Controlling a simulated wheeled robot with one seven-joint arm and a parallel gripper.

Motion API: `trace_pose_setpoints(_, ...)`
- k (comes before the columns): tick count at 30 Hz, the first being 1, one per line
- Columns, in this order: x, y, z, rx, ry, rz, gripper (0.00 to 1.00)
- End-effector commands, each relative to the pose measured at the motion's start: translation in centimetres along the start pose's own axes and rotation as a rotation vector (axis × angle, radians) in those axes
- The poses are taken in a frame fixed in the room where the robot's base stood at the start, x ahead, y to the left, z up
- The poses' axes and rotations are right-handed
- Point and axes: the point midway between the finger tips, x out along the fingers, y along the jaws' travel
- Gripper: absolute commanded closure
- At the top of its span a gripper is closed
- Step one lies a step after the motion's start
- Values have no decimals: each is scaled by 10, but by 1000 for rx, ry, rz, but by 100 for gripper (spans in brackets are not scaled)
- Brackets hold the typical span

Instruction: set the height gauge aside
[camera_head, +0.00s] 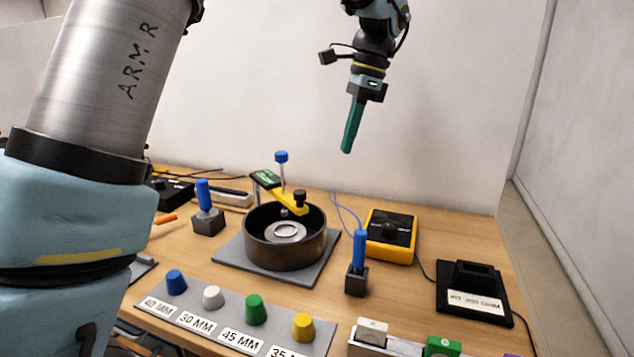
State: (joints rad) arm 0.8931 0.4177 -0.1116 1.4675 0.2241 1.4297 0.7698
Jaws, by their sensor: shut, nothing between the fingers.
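What looks like the height gauge (287,202) has a yellow arm, a small dark display with green on it and a black knob. It reaches over a round black dish (285,253), and a post with a blue top rises behind it. I cannot tell whether its tip touches the pale disc (286,231) inside the dish. My gripper (347,149) hangs above and to the right of the gauge, well clear of the table. Its teal fingers point down, shut together, with nothing in them.
A grey plate (237,273) lies under the dish. Blue-handled tools (207,211) (358,262) stand on either side. A yellow-framed box (391,234) and a black labelled pad (474,291) are at right. Several coloured pegs stand on a labelled strip (193,305) in front.

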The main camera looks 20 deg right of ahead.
Motion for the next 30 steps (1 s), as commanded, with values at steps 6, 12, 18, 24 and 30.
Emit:
trace_pose_setpoints(6, 38, 1, 2, 0, -5, 5, 100)
trace_pose_setpoints(12, 80, 1, 2, 0, -4, 5, 100)
trace_pose_setpoints(18, 94, 1, 24, -4, -2, 2, 100)
trace_pose_setpoints(24, 100, 1, 38, -1, 0, 2, 100)
trace_pose_setpoints(30, 102, 0, 39, -1, 0, 1, 100)
